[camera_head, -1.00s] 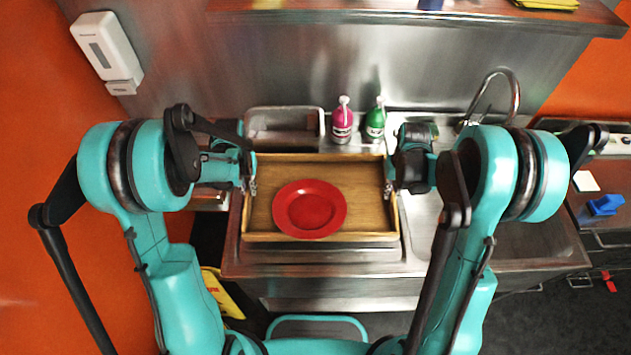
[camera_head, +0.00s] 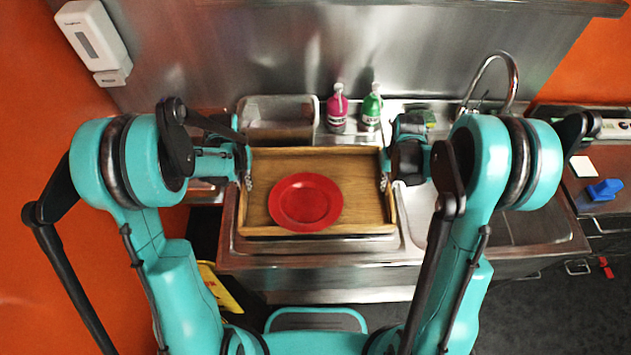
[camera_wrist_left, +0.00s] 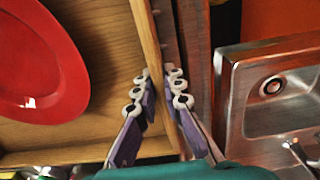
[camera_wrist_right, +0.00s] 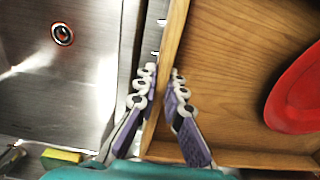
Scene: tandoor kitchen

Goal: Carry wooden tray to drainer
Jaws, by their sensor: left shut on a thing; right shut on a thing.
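The wooden tray (camera_head: 366,178) is level between my two grippers, over the left part of the steel sink unit, and a red plate (camera_head: 306,202) lies in it. My left gripper (camera_head: 246,168) is shut on the tray's left wall; the left wrist view shows its fingers (camera_wrist_left: 160,90) on both sides of that wall. My right gripper (camera_head: 385,170) is shut on the right wall, with its fingers (camera_wrist_right: 163,88) on either side in the right wrist view. I cannot tell whether the tray touches the surface below. No drainer can be made out clearly.
A pink bottle (camera_head: 337,108) and a green bottle (camera_head: 371,107) stand just behind the tray. A tap (camera_head: 497,62) rises at the back right. A sink basin (camera_wrist_right: 62,85) lies beside the tray. A blue object (camera_head: 604,190) sits on the right counter.

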